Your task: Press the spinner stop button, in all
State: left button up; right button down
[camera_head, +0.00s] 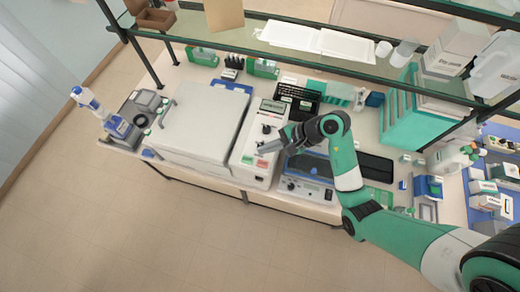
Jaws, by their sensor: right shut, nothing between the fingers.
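The large white machine (208,112) with a closed flat lid stands at the left of the bench. Its control panel (253,150) runs along its right side, with a small display (267,129) and dark knobs. A red patch (262,163) that looks like a button and a green one (247,160) are near the panel's front end. Any lettering is too small to read. My left gripper is out of view.
A blue-topped device (309,188) stands right of the panel, under my right arm. A black rack (295,100) is behind it. A glass shelf (270,52) spans above the back of the bench. A grey device (138,107) stands at the left end.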

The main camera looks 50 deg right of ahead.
jog(key=shift+d+r, duration=0.15)
jog(key=shift+d, duration=0.2)
jog(key=b, duration=0.8)
send_over(266, 163)
notch_tip(266, 163, down, 8)
jog(key=shift+f, duration=0.4)
dwell(1.3)
jog(key=shift+f+b, duration=0.3)
jog(key=shift+f, duration=0.1)
